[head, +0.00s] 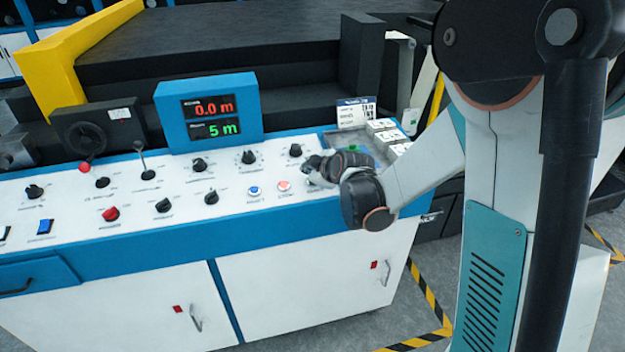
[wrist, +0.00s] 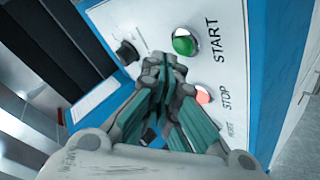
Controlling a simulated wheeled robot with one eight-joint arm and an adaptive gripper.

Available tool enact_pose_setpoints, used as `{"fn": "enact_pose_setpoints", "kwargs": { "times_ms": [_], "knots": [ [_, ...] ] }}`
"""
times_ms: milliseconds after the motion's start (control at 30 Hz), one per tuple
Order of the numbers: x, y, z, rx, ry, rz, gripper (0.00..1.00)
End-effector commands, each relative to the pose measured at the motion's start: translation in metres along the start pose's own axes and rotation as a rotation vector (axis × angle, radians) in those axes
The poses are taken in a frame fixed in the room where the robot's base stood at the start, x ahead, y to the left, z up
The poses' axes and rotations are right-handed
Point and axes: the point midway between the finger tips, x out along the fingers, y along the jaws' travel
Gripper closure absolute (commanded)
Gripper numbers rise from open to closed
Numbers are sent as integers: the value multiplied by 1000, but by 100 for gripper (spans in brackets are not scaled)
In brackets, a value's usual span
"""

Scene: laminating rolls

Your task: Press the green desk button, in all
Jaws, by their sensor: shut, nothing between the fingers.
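The green button (wrist: 184,42) is round with a metal ring and marked START on the white panel in the wrist view. My gripper (wrist: 166,68) is shut and empty. Its tips appear just below and left of the green button in that picture, leaving most of the button visible. I cannot tell how far they are above the panel. In the head view my gripper (head: 313,164) is over the right part of the console, and the green button is hidden behind it.
The pale red STOP button (wrist: 203,95) is beside the green one. In the head view a blue button (head: 254,191) and the red button (head: 284,185) sit left of my gripper. A black knob (head: 295,150) is close by. The display (head: 208,112) reads 0.0 m and 5 m.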

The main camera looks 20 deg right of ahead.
Motion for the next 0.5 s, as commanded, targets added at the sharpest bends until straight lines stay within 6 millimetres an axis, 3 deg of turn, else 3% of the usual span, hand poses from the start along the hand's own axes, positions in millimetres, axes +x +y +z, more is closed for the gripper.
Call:
{"fn": "enact_pose_setpoints", "kwargs": {
  "times_ms": [500],
  "knots": [
    [6, -5, 5, 0, 0, 0, 100]
  ]
}}
